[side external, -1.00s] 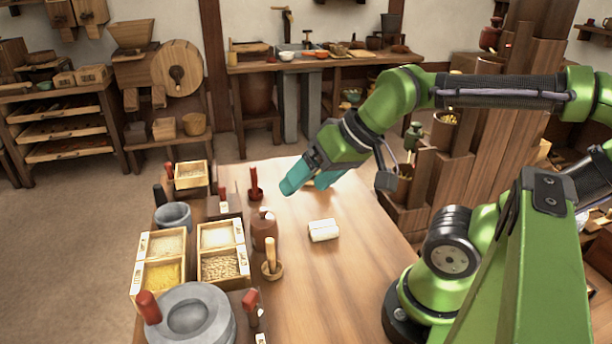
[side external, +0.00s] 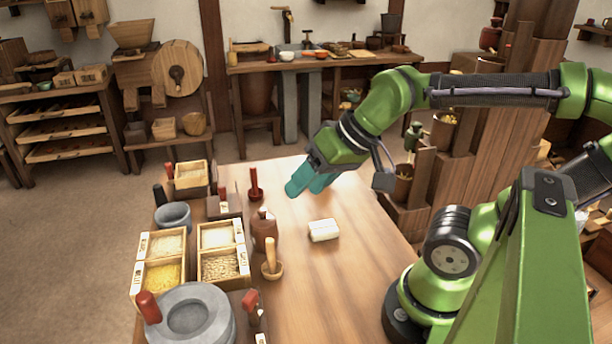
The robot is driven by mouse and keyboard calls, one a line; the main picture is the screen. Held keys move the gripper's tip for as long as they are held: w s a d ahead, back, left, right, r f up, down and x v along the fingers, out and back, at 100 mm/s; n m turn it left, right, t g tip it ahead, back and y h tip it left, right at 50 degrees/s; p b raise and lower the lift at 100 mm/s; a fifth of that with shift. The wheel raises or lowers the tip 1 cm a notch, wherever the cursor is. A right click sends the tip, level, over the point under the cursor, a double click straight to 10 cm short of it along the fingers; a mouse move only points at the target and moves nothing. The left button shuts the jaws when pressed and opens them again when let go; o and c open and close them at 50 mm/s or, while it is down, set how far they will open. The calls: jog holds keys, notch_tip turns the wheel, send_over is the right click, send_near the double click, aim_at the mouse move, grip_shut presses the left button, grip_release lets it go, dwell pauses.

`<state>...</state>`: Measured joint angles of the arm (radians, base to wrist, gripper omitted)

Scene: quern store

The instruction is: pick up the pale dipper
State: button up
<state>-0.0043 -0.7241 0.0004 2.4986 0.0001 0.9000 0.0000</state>
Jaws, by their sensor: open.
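The pale dipper (side external: 271,260) appears to be the light wooden piece with an upright handle and a round foot, standing on the table left of the middle. My gripper (side external: 307,187) has teal fingers, is open and holds nothing that I can see. It is over the far part of the table, behind and to the right of the pale dipper and well apart from it. The area behind the fingers is hidden.
A dark red handled piece (side external: 255,187) stands left of my gripper. A brown jug (side external: 264,228) is close behind the dipper. A white block (side external: 323,230) lies to its right. Grain boxes (side external: 222,237) and a stone quern (side external: 212,325) fill the left side. The table's right part is clear.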

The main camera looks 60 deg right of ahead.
aim_at(270, 240)
jog(key=w+f+n+g+h, duration=0.2)
jog(key=w+f+n+g, duration=0.15)
jog(key=w+g, duration=0.45)
jog(key=shift+n+t, duration=0.25)
jog(key=shift+t, duration=0.25)
jog(key=f, duration=0.9)
jog(key=shift+w+a+f, duration=0.2)
jog(key=shift+w+f, duration=0.05)
jog(key=shift+f, duration=0.05)
jog(key=shift+w+a+f, duration=0.1)
jog(key=shift+a+f, duration=0.05)
jog(key=shift+f, duration=1.5)
jog(key=shift+w+a+f, duration=0.1)
jog(key=shift+f, duration=1.5)
grip_shut()
